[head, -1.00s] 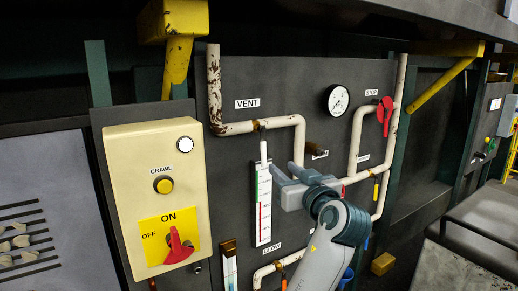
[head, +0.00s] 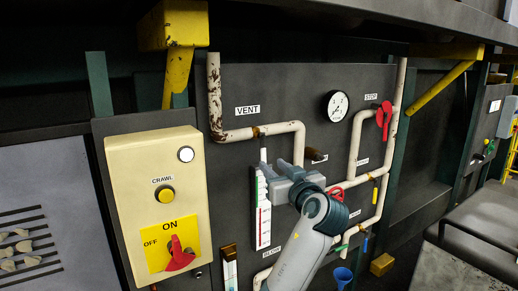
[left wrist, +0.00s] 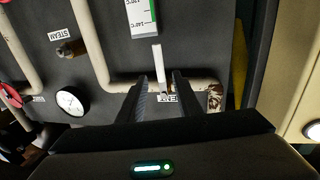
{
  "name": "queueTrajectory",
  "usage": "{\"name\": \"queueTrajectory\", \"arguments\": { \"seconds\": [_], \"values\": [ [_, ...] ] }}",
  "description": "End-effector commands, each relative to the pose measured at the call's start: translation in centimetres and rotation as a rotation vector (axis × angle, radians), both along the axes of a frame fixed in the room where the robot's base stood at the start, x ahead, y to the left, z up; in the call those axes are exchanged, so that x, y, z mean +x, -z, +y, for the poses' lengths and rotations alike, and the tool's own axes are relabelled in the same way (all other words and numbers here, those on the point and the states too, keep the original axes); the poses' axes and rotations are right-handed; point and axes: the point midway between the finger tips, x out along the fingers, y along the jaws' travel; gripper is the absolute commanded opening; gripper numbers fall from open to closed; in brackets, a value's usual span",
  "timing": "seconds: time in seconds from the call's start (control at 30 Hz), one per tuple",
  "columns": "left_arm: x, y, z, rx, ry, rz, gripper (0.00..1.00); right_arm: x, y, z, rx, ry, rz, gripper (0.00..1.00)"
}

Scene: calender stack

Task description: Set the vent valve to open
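The vent valve's white lever (head: 263,155) hangs down from the pipe below the VENT label (head: 247,110) in the head view. In the left wrist view, which is upside down, the lever (left wrist: 157,62) shows between the two fingers. My left gripper (left wrist: 160,82) is open, with a gap on each side of the lever. In the head view the left gripper (head: 268,172) is at the lever's lower part, in front of the thermometer scale, and hides some of it. Whether a finger touches the lever I cannot tell. My right gripper is not in view.
A cream control box (head: 145,230) with a red switch (head: 180,254) stands to the left. A gauge (head: 336,105), a red STOP lever (head: 384,118) and a red handwheel (head: 336,192) are to the right. The cream pipe (head: 298,140) bends down close to the gripper.

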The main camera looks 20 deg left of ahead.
Motion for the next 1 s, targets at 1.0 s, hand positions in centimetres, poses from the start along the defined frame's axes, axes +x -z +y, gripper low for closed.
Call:
{"name": "queueTrajectory", "arguments": {
  "seconds": [1.0],
  "values": [
    [9.0, 0.0, 7.8, 0.0, -0.001, 0.0, 0.32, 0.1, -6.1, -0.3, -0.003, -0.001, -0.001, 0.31]
  ]
}}
